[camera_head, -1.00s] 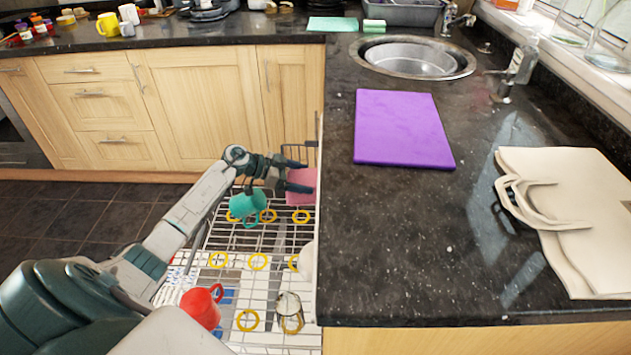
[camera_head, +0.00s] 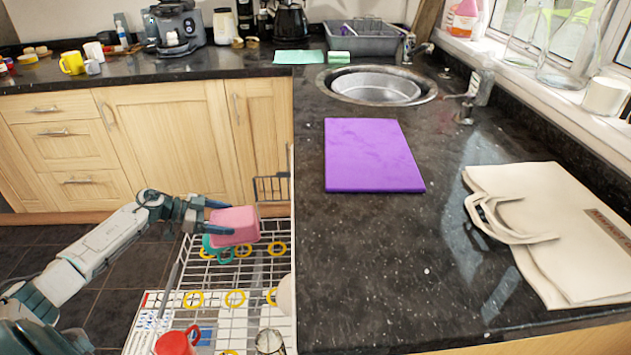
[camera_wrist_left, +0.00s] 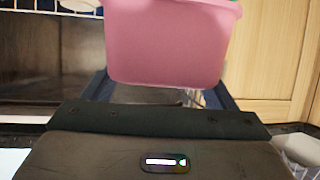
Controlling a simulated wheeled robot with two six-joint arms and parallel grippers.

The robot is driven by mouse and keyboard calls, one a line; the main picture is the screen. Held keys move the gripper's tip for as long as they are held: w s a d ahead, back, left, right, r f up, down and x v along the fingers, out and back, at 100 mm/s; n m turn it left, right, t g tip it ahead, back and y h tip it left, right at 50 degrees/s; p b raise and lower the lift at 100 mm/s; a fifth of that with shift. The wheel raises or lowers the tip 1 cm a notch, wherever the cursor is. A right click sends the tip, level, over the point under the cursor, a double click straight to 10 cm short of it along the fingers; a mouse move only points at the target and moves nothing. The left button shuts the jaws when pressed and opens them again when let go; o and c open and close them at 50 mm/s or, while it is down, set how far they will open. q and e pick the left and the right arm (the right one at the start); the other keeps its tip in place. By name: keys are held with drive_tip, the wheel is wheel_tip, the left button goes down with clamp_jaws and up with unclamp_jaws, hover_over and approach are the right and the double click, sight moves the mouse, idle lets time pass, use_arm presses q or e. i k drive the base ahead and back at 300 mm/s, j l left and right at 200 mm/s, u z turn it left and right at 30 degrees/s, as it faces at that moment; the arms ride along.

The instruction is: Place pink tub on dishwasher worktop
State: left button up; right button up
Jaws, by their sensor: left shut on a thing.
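The pink tub (camera_head: 235,227) is held by my left gripper (camera_head: 218,222) above the dishwasher rack, left of the worktop's edge. The gripper is shut on the tub. In the left wrist view the pink tub (camera_wrist_left: 165,42) fills the upper middle, between the two dark fingers. The dark speckled worktop (camera_head: 375,265) over the dishwasher runs along the right side of the head view. My right gripper is not in view.
The pulled-out rack (camera_head: 215,275) holds a teal mug (camera_head: 217,252), a red mug (camera_head: 176,343) and a glass (camera_head: 270,342). A purple board (camera_head: 372,155) and a cream bag (camera_head: 560,230) lie on the worktop. Bare worktop lies between board and front edge.

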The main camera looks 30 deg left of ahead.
sight(392, 226)
drive_tip(key=k+j, duration=0.45)
drive_tip(key=j, duration=0.3)
drive_tip(key=k+j, duration=0.25)
drive_tip(key=j, duration=0.1)
